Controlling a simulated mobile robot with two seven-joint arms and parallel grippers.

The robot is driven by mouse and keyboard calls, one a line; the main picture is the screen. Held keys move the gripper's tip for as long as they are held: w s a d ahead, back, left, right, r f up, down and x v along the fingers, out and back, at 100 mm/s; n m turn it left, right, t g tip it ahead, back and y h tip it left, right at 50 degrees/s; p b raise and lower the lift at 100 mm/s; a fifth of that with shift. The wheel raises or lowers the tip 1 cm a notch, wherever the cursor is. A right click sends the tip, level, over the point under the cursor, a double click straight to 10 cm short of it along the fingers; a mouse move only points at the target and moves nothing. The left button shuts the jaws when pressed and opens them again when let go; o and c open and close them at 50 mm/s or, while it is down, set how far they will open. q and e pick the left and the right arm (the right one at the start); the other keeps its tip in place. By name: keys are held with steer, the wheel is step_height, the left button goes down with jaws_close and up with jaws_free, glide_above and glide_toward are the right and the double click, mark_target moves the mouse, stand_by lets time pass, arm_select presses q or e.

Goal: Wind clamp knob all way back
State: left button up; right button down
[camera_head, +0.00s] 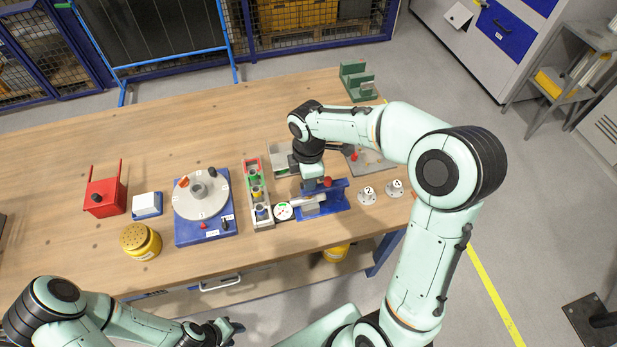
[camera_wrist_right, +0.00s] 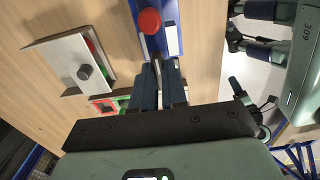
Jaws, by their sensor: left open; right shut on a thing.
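A blue clamp fixture (camera_head: 334,203) with a red knob (camera_head: 327,182) stands near the front edge of the table. The red knob also shows in the right wrist view (camera_wrist_right: 150,21), just beyond my fingertips and apart from them. My right gripper (camera_head: 310,184) points down over the fixture. In the wrist view its fingers (camera_wrist_right: 159,72) are closed about a thin grey part (camera_wrist_right: 157,68) at the fixture, mostly hidden between them. Whether this part belongs to the clamp screw I cannot tell. My left gripper (camera_head: 234,327) is open and empty, in front of the table.
Left of the fixture are a grey tray (camera_head: 268,222) of small coloured parts and a blue-based rotary disc (camera_head: 185,207). A red box (camera_head: 100,193), white block (camera_head: 147,203) and yellow can (camera_head: 141,241) stand further left. The table's back left is clear.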

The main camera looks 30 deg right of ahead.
steer(key=shift+r, duration=0.1)
stand_by(0.4)
steer(key=c, duration=1.2)
jaws_free()
steer(key=shift+o, duration=0.2)
step_height(320, 180, up, 13)
steer(key=shift+r, duration=0.2)
steer(key=shift+f, duration=0.1)
